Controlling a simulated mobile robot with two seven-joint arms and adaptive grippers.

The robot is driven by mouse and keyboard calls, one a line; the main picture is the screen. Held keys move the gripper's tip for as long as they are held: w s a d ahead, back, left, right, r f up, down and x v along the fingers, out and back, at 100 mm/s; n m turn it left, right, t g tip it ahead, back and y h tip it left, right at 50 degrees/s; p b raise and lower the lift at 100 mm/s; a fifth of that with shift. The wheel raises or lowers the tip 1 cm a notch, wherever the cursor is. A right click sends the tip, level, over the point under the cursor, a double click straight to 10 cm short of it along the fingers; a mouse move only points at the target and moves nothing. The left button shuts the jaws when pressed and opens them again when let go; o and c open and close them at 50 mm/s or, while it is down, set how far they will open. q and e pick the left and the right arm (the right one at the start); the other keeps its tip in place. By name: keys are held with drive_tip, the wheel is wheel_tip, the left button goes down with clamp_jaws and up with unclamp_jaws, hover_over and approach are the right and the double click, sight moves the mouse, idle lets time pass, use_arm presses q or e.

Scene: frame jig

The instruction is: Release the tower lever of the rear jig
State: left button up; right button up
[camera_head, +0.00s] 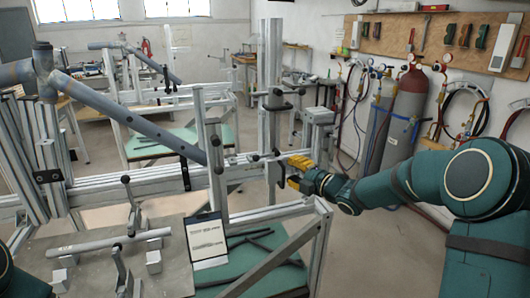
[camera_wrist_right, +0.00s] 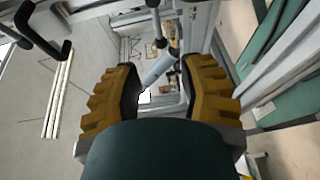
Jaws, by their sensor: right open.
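My right gripper (camera_head: 297,172) reaches in from the right beside the metal tower (camera_head: 271,60) at the right end of the jig's rail (camera_head: 120,187). Its yellow fingers stand apart in the right wrist view (camera_wrist_right: 159,95), with nothing held between them. A dark-knobbed lever (camera_head: 276,153) is close to the left of the fingers in the head view. In the wrist view, a knobbed rod (camera_wrist_right: 158,28) is beyond the fingertips. I cannot tell which lever is the tower lever, or whether the fingers touch it. My left gripper is out of view.
A grey tube (camera_head: 130,118) slopes across the jig. Another jig (camera_head: 170,100) stands behind. Gas cylinders (camera_head: 405,110) stand at the right wall. Floor right of the jig is clear.

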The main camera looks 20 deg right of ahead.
sight(263, 157)
drive_tip(key=shift+p+x, duration=0.7)
drive_tip(key=shift+x, duration=6.15)
drive_tip(key=shift+o, duration=0.2)
drive_tip(key=shift+a+r, duration=0.1)
drive_tip(key=shift+r, duration=0.05)
clamp_jaws()
